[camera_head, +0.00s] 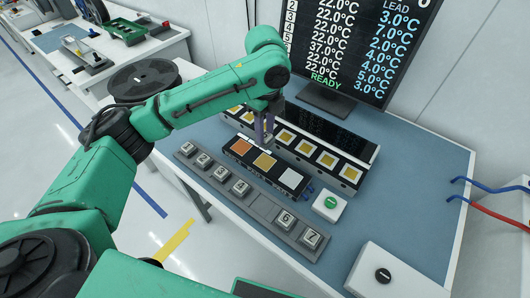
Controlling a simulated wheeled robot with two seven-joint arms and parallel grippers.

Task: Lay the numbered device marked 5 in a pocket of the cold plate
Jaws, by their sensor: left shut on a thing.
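My left gripper (264,132) points down at the back edge of a block with three coloured pads, copper (241,146), yellow (264,161) and white (291,178). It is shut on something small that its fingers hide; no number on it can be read. The grey rack (262,207) in front holds several pale numbered devices; the place between the device marked 4 (240,187) and the device marked 6 (285,219) is empty. Behind the block runs a dark row of gold square pockets (305,149). I cannot tell which part is the cold plate. My right gripper is not in view.
A monitor (350,50) with temperature readings and READY stands behind. A white box with a green button (330,203) sits right of the block, and another white box (385,274) is nearer. A black reel (143,80) is at left. The blue mat (415,175) is clear at right.

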